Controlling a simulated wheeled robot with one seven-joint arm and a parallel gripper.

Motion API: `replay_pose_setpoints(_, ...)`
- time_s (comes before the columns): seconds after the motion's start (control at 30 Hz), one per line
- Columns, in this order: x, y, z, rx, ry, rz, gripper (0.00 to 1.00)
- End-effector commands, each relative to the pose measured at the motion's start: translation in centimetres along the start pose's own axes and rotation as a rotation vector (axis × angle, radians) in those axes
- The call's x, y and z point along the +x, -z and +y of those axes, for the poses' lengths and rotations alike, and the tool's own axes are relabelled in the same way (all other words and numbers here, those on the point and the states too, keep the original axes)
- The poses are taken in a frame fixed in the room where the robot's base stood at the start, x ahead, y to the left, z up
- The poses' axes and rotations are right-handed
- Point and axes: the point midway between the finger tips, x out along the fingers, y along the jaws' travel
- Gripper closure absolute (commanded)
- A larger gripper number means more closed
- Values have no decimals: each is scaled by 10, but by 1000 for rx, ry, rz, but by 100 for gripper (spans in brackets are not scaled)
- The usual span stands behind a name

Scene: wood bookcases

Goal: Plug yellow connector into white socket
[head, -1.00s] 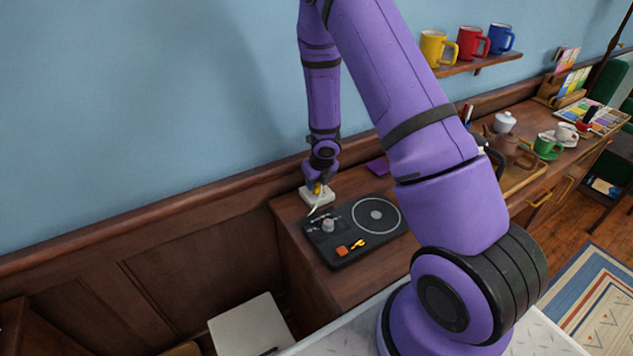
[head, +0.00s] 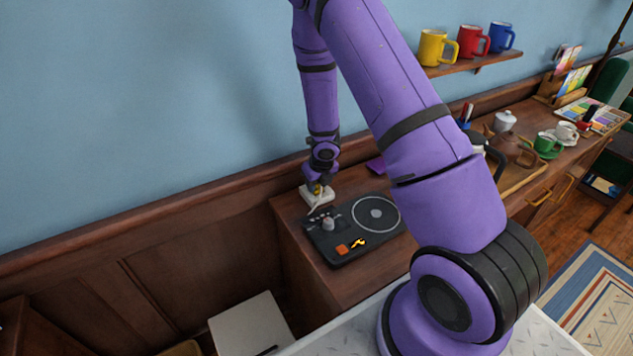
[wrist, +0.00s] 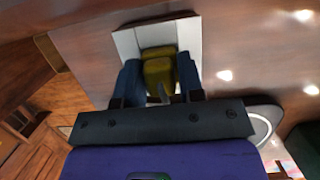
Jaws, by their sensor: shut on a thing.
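The yellow connector (wrist: 158,72) is between the two fingers of my gripper (wrist: 160,82), which is shut on it. The white socket (wrist: 126,44) lies just beyond the connector in the wrist view, and a dark shadow falls on it. In the head view, my gripper (head: 319,188) points down over the white socket (head: 316,198) on the wooden cabinet top. Only a little of the yellow connector (head: 317,188) shows there. I cannot tell how deep the connector sits in the socket.
A black board (head: 338,252) with a grey ring, a knob, an orange block and a yellow piece lies right in front of the socket. A purple item (head: 377,167) lies behind it. The wall and wooden rail are close behind my gripper. Mugs (head: 468,42) stand on a shelf.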

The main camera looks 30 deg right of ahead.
Motion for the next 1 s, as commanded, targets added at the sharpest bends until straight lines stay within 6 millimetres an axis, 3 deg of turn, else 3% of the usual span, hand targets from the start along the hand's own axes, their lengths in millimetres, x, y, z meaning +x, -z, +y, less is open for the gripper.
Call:
replay_pose_setpoints(0.03, 1, 0, 0, 0, 0, 0, 89)
replay_pose_setpoints(0.07, 1, 0, 0, 0, 0, 0, 60)
replay_pose_setpoints(0.1, 1, 0, 0, 0, 0, 0, 51)
replay_pose_setpoints(0.17, 1, 0, 0, 0, 0, 0, 37)
replay_pose_setpoints(0.2, 1, 0, 0, 0, 0, 0, 35)
replay_pose_setpoints(0.57, -4, 0, 0, 2, -1, -1, 35)
replay_pose_setpoints(1.0, -56, -1, -2, 3, 1, -5, 35)
